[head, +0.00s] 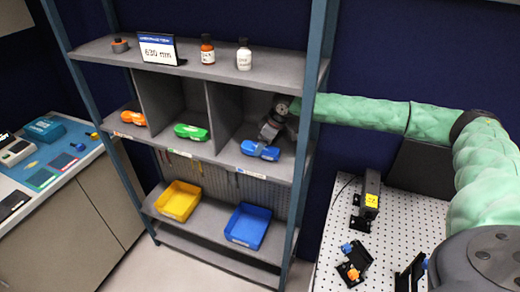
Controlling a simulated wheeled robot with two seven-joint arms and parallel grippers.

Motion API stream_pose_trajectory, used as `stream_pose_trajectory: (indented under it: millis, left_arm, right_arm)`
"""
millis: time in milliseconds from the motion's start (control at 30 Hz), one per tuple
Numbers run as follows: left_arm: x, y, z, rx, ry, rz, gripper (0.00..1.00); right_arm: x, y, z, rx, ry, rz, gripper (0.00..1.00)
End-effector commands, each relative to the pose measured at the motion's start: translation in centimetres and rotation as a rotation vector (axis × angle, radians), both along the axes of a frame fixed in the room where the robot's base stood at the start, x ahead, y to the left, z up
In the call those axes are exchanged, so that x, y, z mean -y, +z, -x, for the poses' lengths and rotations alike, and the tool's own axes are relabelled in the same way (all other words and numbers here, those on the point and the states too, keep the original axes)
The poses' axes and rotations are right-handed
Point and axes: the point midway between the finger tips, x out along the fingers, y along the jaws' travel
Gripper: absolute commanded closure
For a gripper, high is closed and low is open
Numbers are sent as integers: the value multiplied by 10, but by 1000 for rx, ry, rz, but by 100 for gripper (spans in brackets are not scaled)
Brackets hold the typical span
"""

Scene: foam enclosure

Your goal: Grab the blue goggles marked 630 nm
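The blue goggles (260,151) lie in the right-hand compartment of the shelf (228,158), near its front edge. Any marking on them is too small to read. My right gripper (268,138) reaches into this compartment from the right and points down at the goggles, at or just above their top. Whether its fingers touch or grip them is too small to tell. A sign reading 630 nm (160,49) stands on the top shelf. My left gripper is not in view.
Green goggles (191,132) and orange goggles (133,118) sit in the other compartments. Two bottles (207,50) stand on top. A yellow bin (178,201) and blue bin (248,226) are below. A blue post (308,120) stands beside my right arm.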

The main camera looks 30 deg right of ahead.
Motion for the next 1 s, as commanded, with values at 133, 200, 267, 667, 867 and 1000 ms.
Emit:
stream_pose_trajectory:
  millis: [133, 200, 267, 667, 867, 1000]
  left_arm:
    - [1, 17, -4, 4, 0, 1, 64]
    - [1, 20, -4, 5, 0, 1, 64]
    - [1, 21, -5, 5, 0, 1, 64]
    - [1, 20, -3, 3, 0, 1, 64]
    - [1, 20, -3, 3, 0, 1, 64]
    - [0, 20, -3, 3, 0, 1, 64]
  right_arm:
    - [-6, -15, -6, 0, 1, -2, 25]
    - [-7, -22, -8, -1, 0, -1, 25]
    - [-8, -27, -9, 0, 0, -1, 25]
    - [-9, -31, -9, 1, 0, -2, 49]
    - [-9, -30, -10, 1, 0, -2, 74]
    - [-9, -30, -10, 1, 0, -2, 74]
